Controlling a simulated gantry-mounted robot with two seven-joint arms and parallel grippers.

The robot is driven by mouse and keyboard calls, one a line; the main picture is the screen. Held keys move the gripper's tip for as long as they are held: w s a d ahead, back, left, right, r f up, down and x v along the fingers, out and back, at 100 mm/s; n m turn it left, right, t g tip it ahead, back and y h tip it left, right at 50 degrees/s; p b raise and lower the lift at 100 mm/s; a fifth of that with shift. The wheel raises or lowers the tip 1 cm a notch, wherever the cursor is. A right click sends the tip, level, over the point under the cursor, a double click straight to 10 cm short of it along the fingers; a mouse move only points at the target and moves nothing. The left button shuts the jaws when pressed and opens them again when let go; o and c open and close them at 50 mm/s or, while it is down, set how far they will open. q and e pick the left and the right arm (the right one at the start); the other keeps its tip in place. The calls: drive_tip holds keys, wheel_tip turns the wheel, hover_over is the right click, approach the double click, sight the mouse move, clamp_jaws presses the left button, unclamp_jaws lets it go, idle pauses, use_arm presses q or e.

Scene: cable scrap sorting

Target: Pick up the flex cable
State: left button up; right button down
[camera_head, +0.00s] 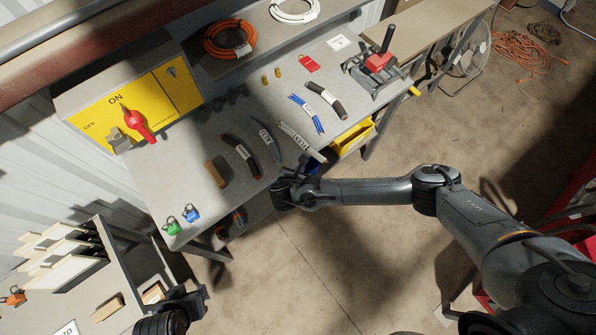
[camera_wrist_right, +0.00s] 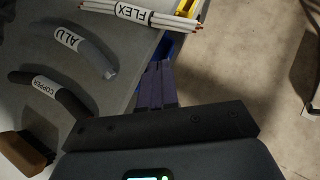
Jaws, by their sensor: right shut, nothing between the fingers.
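The flex cable (camera_head: 299,139), pale with bare copper ends and a white label, lies on the grey bench top near its front edge. In the right wrist view its FLEX label and strands (camera_wrist_right: 150,14) show at the top, partly cut off by the frame. My right gripper (camera_head: 299,171) is at the bench's front edge, just short of the cable's near end and apart from it. In the wrist view its purplish fingers (camera_wrist_right: 156,68) are together and empty. My left gripper (camera_head: 192,302) is at the lower left, dark and partly seen; its jaws cannot be made out.
The ALU cable (camera_head: 265,137) and COPPER cable (camera_head: 240,154) lie left of the flex cable. A blue cable (camera_head: 307,112) and a black cable (camera_head: 327,98) lie right.

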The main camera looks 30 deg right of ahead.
drive_tip(key=c, duration=1.8)
unclamp_jaws()
drive_tip(key=shift+s+a+r, duration=0.25)
drive_tip(key=shift+a+r, duration=0.05)
drive_tip(key=shift+r, duration=0.1)
drive_tip(key=shift+o, duration=1.3)
drive_tip(key=shift+s+r, duration=0.1)
drive_tip(key=shift+r, duration=0.1)
drive_tip(key=o, duration=0.8)
drive_tip(key=shift+s+a+r, duration=0.15)
drive_tip(key=shift+a, duration=0.05)
